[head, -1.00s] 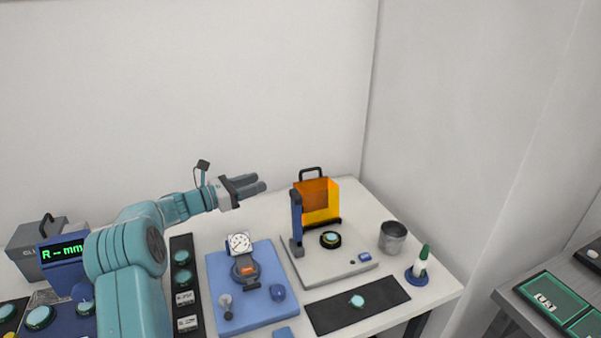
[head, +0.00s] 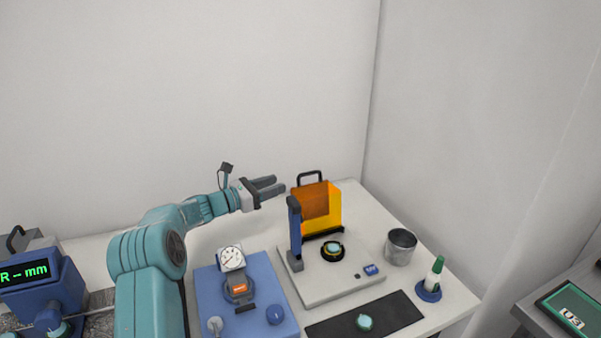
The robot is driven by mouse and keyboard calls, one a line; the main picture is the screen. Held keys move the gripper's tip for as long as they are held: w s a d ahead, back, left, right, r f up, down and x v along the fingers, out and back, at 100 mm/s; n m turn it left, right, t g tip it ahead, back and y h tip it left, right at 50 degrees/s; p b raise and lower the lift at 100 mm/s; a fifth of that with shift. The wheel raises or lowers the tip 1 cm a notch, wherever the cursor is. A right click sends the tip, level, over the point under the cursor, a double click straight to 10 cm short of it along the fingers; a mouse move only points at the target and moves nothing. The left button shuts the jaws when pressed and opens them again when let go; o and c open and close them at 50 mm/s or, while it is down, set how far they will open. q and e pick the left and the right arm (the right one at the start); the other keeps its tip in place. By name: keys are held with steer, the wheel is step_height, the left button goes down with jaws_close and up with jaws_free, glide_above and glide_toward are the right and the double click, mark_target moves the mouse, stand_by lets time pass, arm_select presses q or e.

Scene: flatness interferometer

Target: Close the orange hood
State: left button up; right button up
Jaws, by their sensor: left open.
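The orange hood (head: 334,209) is a see-through orange box that stands tilted up at the back of a pale instrument base (head: 331,283). A black handle (head: 309,177) sits on its top edge. A dark blue post (head: 295,230) rises from the base at the hood's left. On the base, in front of the hood, is a black ring holding a teal disc (head: 333,250). My left gripper (head: 276,188) is open and empty, left of the hood and its handle, apart from both in the picture. My right gripper is not in view.
A blue stand with a dial gauge (head: 231,258) is left of the base. A metal cup (head: 400,246) and a green-tipped bottle (head: 433,278) stand at the right. A black mat with a teal disc (head: 365,321) lies in front. Free table shows behind the gauge.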

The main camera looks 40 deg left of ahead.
mark_target(299, 177)
arm_select(q)
steer(key=p+x, duration=0.1)
steer(key=x, duration=0.3)
steer(key=p+x, duration=0.1)
steer(key=x, duration=0.2)
steer(key=shift+w+d+r, duration=0.15)
steer(key=shift+w+d, duration=0.15)
steer(key=shift+d, duration=0.05)
steer(key=shift+w, duration=0.4)
steer(key=shift+w+d, duration=0.3)
steer(key=shift+w, duration=0.35)
steer(key=shift+s, duration=0.1)
steer(key=shift+a, duration=0.1)
jaws_close()
